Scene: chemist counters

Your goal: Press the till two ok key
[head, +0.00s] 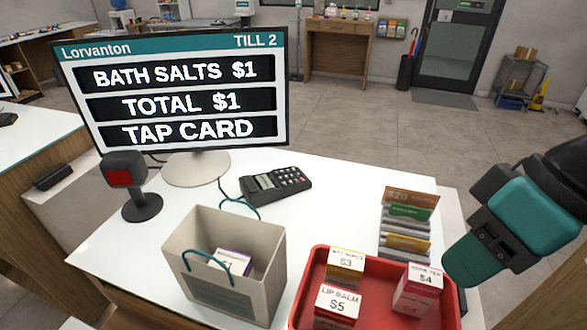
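The till two screen (180,103) stands on the white counter and reads "BATH SALTS $1", "TOTAL $1" and "TAP CARD". A dark card terminal (276,184) with a small keypad lies on the counter right of the screen's base. Its keys are too small to read, so I cannot tell which one is ok. My gripper (478,254), teal and black, is at the right, beyond the counter's right edge and well apart from the terminal. Its fingers do not show clearly, so I cannot tell if it is open or shut.
A scanner (127,184) on a round stand is left of the terminal. A paper bag (232,287) with a box inside stands in front. A red tray (398,318) holds small boxes. A card rack (405,228) stands behind it.

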